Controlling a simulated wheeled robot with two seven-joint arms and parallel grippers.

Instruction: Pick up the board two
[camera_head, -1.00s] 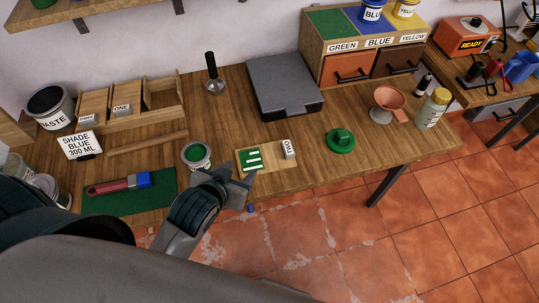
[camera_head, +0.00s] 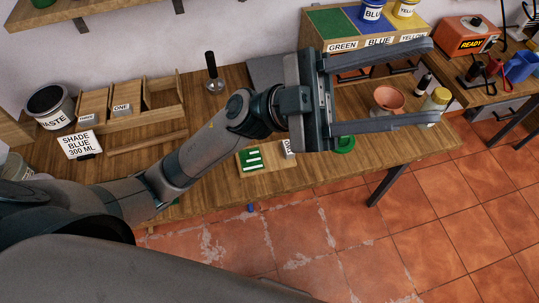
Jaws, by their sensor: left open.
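Board two (camera_head: 275,160) is a light wooden board lying flat near the front edge of the table. It bears a green patch with white stripes and a grey block labelled TWO (camera_head: 288,148). My left gripper (camera_head: 432,83) is open and empty, its two long fingers pointing right, raised above the table to the right of the board. My left forearm passes above and left of the board, and the gripper's body hides part of the table behind it. My right gripper is not in view.
A green lid (camera_head: 345,144) lies right of the board, partly hidden by my gripper. A divided wooden holder (camera_head: 130,108) with board ONE and a waste bin (camera_head: 50,106) are at the left.

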